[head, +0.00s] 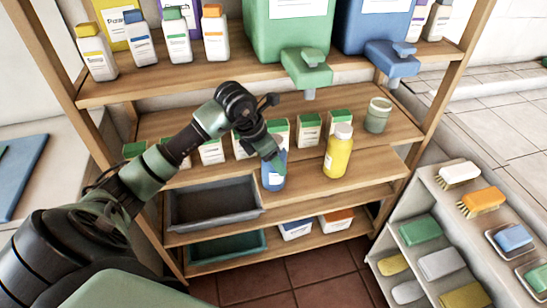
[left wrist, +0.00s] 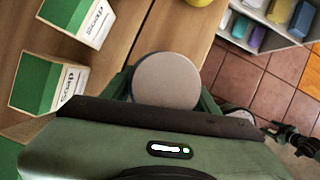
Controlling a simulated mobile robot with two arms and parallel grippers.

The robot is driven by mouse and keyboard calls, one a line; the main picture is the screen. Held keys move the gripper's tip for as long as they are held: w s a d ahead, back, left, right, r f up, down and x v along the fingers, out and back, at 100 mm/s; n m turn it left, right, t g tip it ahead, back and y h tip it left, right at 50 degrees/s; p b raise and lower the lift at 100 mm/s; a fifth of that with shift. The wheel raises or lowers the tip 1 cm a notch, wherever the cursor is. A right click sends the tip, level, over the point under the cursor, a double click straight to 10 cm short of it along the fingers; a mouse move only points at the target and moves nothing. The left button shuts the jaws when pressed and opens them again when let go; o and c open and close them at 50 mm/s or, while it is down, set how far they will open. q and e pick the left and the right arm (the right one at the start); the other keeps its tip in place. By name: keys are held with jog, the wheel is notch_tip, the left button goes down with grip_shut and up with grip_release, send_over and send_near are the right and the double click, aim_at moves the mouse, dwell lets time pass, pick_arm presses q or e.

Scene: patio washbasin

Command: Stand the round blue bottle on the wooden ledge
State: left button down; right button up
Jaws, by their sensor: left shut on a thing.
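The round blue bottle (head: 273,180) is upright, or nearly so, at the front of the wooden ledge (head: 307,186) in the head view. My left gripper (head: 276,157) is shut around its upper part and hides some of it. In the left wrist view the bottle's pale round cap (left wrist: 166,80) shows between the fingers of my left gripper (left wrist: 165,98). I cannot tell whether the bottle's base touches the wood. My right gripper is not clearly seen.
A yellow bottle (head: 338,152) stands just right of the blue one. Green-and-white boxes (head: 310,128) stand behind, and a green jar (head: 378,115) is at the right. A grey tray (head: 213,203) lies at the left. Large green (head: 290,30) and blue dispensers overhang from the upper shelf.

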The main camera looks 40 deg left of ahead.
pick_arm(q)
jog(key=shift+w, duration=0.1)
pick_arm(e)
jog(key=shift+w, duration=0.1)
pick_arm(q)
jog(key=c, duration=0.8)
grip_release()
jog(key=shift+f, duration=0.1)
jog(key=shift+c, duration=0.2)
jog(key=o, duration=0.4)
pick_arm(e)
jog(key=shift+d+f, duration=0.1)
jog(key=shift+d, duration=0.15)
jog(key=shift+w, duration=0.1)
pick_arm(q)
jog(key=b+v, duration=0.1)
jog(key=v, duration=1.1)
jog(key=shift+r, duration=0.25)
pick_arm(e)
jog(key=shift+f, duration=0.5)
